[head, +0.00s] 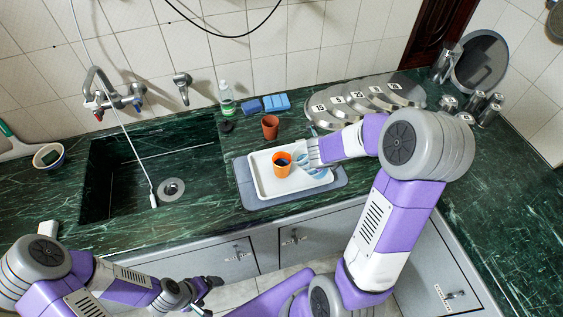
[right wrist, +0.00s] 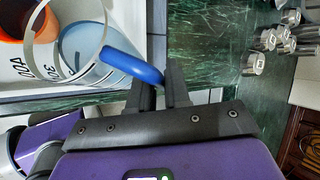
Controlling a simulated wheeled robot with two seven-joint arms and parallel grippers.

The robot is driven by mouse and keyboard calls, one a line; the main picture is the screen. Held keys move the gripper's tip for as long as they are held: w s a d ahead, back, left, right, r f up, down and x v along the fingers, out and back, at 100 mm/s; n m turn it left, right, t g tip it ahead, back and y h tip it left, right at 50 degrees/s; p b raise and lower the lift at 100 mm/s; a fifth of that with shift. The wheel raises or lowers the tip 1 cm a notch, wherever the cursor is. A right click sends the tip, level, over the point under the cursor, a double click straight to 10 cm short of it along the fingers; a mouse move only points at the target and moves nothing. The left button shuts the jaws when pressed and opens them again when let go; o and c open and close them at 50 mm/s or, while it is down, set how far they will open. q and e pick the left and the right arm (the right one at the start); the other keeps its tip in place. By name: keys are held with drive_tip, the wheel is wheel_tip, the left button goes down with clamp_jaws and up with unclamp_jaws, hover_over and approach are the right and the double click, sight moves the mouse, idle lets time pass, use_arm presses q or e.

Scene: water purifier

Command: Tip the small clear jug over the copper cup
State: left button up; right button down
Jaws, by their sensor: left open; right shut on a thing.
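An orange-copper cup (head: 281,169) with a dark inside stands on the white tray (head: 262,187); it also shows at the upper left of the right wrist view (right wrist: 14,24). My right gripper (head: 314,158) is shut on the blue handle of the small clear jug (right wrist: 130,66), just right of the cup. The jug has dark printed markings and a bluish tint inside. Its rim overlaps the cup's edge in the wrist view; I cannot tell how far it is tilted. My left gripper (head: 203,293) is open and empty at the lower left, in front of the counter.
The tray lies on a grey-blue mat (head: 246,197). Behind it stand a reddish-brown cup (head: 270,127), blue blocks (head: 277,102) and a bottle (head: 226,95). Numbered discs (head: 345,100) and metal cylinders (head: 490,108) are at right. A sink (head: 120,180) opens at left.

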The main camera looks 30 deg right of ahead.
drive_tip(key=shift+s+d+f+t+y+b, duration=0.4)
drive_tip(key=shift+s+d+f+t+b, duration=0.1)
drive_tip(key=shift+d+b, duration=0.1)
drive_tip(key=shift+r, duration=0.25)
drive_tip(key=shift+s+d+f+m+y+b, duration=0.1)
drive_tip(key=shift+d+f+m+y+b, duration=0.05)
drive_tip(key=shift+f+m+y+b, duration=0.15)
drive_tip(key=shift+s+d+f+m+t+y+b, duration=0.45)
drive_tip(key=shift+s+d+f+t+y+b, duration=0.45)
drive_tip(key=shift+b, duration=1.05)
drive_tip(key=shift+s+d+f+m+t+y+b, duration=0.5)
drive_tip(key=shift+d+t+y+b, duration=0.45)
drive_tip(key=shift+b, duration=1)
drive_tip(key=shift+w+a, duration=0.1)
drive_tip(key=shift+a, duration=0.15)
